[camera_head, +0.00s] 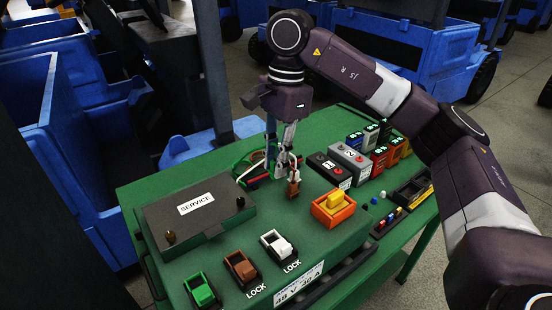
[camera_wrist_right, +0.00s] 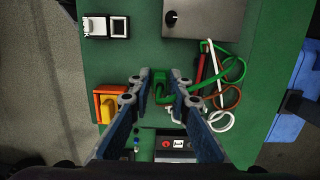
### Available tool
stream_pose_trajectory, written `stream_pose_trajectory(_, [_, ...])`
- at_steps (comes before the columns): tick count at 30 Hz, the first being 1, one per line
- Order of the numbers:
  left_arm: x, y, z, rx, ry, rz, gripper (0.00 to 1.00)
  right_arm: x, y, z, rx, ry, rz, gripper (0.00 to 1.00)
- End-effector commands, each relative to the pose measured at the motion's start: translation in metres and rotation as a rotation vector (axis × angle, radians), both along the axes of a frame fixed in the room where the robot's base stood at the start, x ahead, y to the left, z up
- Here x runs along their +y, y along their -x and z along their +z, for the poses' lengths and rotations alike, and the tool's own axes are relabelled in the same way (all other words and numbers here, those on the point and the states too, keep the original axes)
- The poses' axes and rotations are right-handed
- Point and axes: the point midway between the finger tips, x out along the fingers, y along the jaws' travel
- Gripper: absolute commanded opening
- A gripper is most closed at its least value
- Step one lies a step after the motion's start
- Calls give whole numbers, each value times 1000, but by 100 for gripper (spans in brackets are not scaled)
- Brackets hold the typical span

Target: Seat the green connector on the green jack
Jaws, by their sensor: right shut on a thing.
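The green connector (camera_wrist_right: 160,88) shows in the right wrist view between my right gripper's fingertips, with a green cable running off it to the right. My right gripper (camera_head: 287,168) is shut on it, pointing down over the middle of the green bench; the right wrist view also shows the gripper (camera_wrist_right: 160,82). In the head view the connector is not clearly visible; a small brownish piece shows at the fingertips. The green jack (camera_head: 201,291) is at the bench's near left corner, well apart from the gripper. My left gripper is not in view.
A brown jack (camera_head: 240,267) and a white one (camera_head: 276,244) stand beside the green jack. A grey SERVICE box (camera_head: 180,222) is behind them. An orange-yellow fixture (camera_head: 333,208) stands right of the gripper. Loose red, green and white cables (camera_wrist_right: 222,90) lie by the box.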

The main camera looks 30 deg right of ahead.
Motion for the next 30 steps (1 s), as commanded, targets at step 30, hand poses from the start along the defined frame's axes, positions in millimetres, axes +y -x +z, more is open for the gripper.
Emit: stream_pose_trajectory(30, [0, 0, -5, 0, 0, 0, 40, 74, 37, 0, 0, 0, 4, 9])
